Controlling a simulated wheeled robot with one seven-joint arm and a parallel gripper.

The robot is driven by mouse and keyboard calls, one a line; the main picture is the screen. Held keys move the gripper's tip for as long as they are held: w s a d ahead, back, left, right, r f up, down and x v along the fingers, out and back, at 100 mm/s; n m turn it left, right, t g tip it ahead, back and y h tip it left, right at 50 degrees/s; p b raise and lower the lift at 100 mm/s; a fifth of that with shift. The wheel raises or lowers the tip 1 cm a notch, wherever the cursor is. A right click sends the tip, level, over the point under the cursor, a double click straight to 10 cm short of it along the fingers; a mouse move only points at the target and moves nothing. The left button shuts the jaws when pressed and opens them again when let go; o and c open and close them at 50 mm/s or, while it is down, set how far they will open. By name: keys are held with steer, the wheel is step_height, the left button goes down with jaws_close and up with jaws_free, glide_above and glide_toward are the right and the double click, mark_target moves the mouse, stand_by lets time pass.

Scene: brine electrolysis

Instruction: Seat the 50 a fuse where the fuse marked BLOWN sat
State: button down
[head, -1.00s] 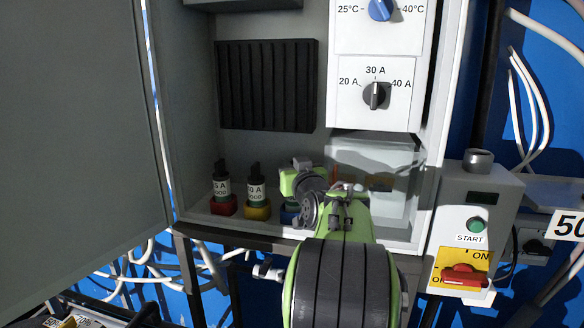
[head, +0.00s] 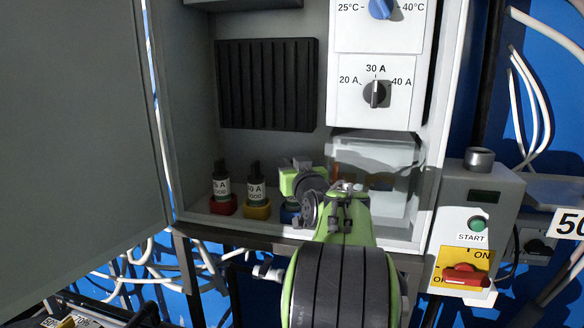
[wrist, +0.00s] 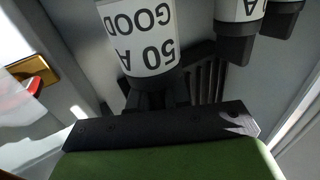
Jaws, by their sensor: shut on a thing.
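The 50 A fuse (wrist: 140,40), with a white label reading "50 A GOOD", shows upside down in the wrist view. My gripper (wrist: 155,103) is shut on its narrow black end. In the head view my gripper (head: 296,182) is at the third fuse position, above a blue holder (head: 289,214) that is partly hidden by my arm. The held fuse's foot is hidden, so I cannot tell whether it is seated. No fuse marked BLOWN can be made out.
A fuse in a red holder (head: 223,206) and one in a yellow holder (head: 257,209) stand to the left. A clear cover (head: 375,150) is close on the right. The cabinet door (head: 75,130) stands open at left.

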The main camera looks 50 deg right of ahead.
steer(key=shift+f+b, duration=0.45)
steer(key=shift+b, duration=0.45)
stand_by(0.4)
steer(key=c, duration=1)
jaws_free()
steer(key=b+v, duration=0.2)
steer(key=v, duration=1.4)
steer(key=shift+d+r, duration=0.1)
steer(key=shift+r, duration=0.05)
